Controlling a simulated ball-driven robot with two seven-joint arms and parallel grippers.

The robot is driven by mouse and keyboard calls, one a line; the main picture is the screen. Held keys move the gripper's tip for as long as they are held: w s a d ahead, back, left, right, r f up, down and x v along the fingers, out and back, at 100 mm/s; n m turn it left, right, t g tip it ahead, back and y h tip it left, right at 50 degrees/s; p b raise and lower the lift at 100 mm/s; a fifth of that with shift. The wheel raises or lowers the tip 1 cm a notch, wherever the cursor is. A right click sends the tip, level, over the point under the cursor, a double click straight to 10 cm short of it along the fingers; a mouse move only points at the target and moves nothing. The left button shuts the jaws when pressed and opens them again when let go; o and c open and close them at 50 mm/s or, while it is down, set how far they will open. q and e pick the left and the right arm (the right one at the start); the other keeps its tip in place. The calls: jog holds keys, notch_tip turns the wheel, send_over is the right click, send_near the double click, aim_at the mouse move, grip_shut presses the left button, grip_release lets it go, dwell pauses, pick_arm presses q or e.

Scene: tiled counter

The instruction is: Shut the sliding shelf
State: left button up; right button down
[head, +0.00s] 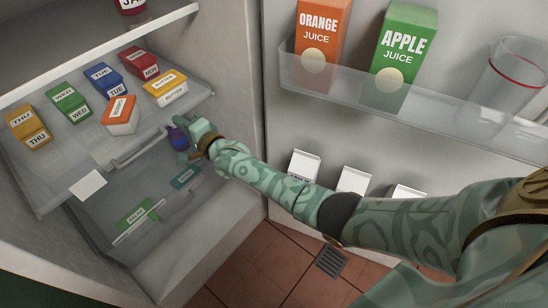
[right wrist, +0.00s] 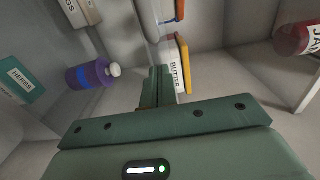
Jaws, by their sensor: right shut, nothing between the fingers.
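The sliding shelf (head: 82,142) is a clear tray in the fridge at the left of the head view. It stands out from the fridge interior, over a lower clear drawer (head: 105,222). It carries several coloured day-labelled boxes and a butter box (head: 166,88). My right gripper (head: 183,140) is just below and beside the shelf's front edge, near a purple bottle (head: 178,137). In the right wrist view its fingers (right wrist: 157,82) are together and empty, close to the butter box (right wrist: 177,68). Whether they touch the shelf is unclear. My left gripper is out of view.
A fixed upper shelf (head: 90,45) holds a jam jar (head: 131,5). The open fridge door at the right has a clear rack (head: 420,105) with orange juice (head: 318,40), apple juice (head: 402,50) and a pitcher (head: 505,80). White cartons (head: 304,166) stand below. Tiled floor (head: 255,265) is open.

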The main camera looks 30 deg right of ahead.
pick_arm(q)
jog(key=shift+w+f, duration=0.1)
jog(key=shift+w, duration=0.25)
pick_arm(e)
jog(key=shift+w+a+r, duration=0.1)
jog(key=shift+w+r, duration=0.3)
jog(key=shift+w, duration=0.15)
